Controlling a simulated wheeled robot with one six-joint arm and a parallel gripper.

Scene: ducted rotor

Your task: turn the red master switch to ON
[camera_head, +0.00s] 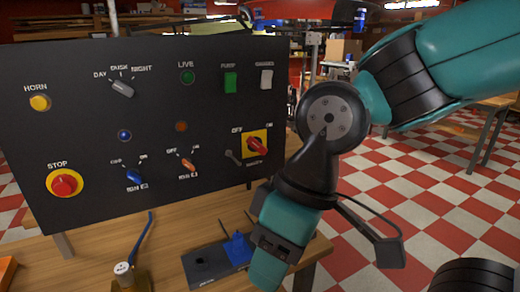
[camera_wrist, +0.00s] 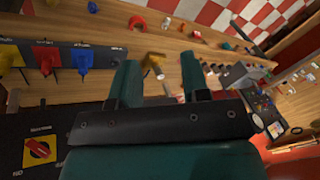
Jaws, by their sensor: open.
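The red master switch (camera_head: 257,146) is a red knob on a yellow plate, at the lower right of the black panel (camera_head: 215,115). OFF and ON labels stand above it. Its handle looks slanted; I cannot tell clearly which label it points to. It also shows in the wrist view as a red knob (camera_wrist: 38,149) at the lower left. My gripper (camera_head: 268,275) hangs below and to the right of the switch, pointing down toward the table, apart from the switch. In the wrist view my gripper (camera_wrist: 160,82) has its two teal fingers spread with nothing held between them.
A small grey lever (camera_head: 232,157) sits just left of the switch plate. An orange knob (camera_head: 188,164) and a red STOP button (camera_head: 65,184) are farther left. A dark box with a blue part (camera_head: 237,248) lies on the wooden table (camera_head: 170,235) below the panel.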

